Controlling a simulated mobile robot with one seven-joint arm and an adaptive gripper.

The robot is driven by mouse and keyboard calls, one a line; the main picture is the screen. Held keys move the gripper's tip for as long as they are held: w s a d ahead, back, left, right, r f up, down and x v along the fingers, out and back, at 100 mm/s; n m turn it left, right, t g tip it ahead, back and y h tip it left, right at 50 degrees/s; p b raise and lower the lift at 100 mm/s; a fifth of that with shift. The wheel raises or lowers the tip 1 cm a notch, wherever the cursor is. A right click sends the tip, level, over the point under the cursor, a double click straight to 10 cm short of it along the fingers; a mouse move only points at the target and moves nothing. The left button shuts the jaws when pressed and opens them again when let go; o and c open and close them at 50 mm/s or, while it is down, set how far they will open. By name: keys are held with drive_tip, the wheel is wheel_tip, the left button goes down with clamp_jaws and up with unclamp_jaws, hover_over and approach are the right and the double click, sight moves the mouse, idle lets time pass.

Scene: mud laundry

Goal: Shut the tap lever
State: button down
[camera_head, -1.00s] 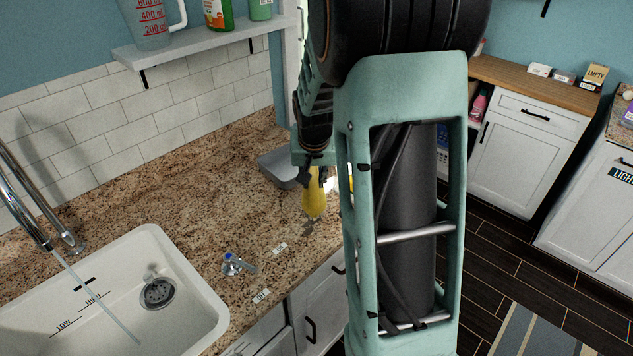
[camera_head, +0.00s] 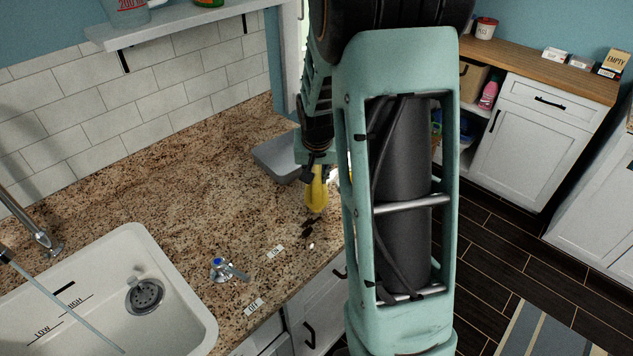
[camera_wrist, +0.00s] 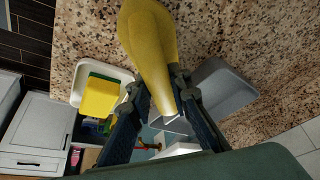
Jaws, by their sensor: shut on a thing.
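The tap lever (camera_head: 238,273) is a small chrome handle with a blue cap, on the counter right of the sink. It points right, between two small white labels. A thin stream of water (camera_head: 60,303) runs from the tap into the white sink (camera_head: 190,290). My gripper (camera_wrist: 158,95) is shut on a tapered yellow object (camera_wrist: 148,40), which also hangs below my gripper in the head view (camera_head: 317,192). My gripper is over the counter, right of and beyond the lever, apart from it. The lever is not seen in the wrist view.
A grey tray (camera_head: 275,160) lies on the granite counter close to my gripper. The wrist view shows a yellow sponge (camera_wrist: 99,96) in a white dish. A shelf (camera_head: 170,28) runs along the tiled wall. The counter between lever and wall is clear.

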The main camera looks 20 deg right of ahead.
drive_tip(key=x, duration=0.1)
drive_tip(key=b+x, duration=0.1)
drive_tip(key=x, duration=0.1)
drive_tip(key=shift+s+f+b, duration=0.2)
drive_tip(key=shift+f+b, duration=0.2)
drive_tip(key=shift+s+a+r, duration=0.1)
drive_tip(key=shift+a, duration=0.05)
drive_tip(key=shift+f, duration=0.2)
drive_tip(key=c, duration=1.8)
unclamp_jaws()
drive_tip(key=shift+r, duration=0.1)
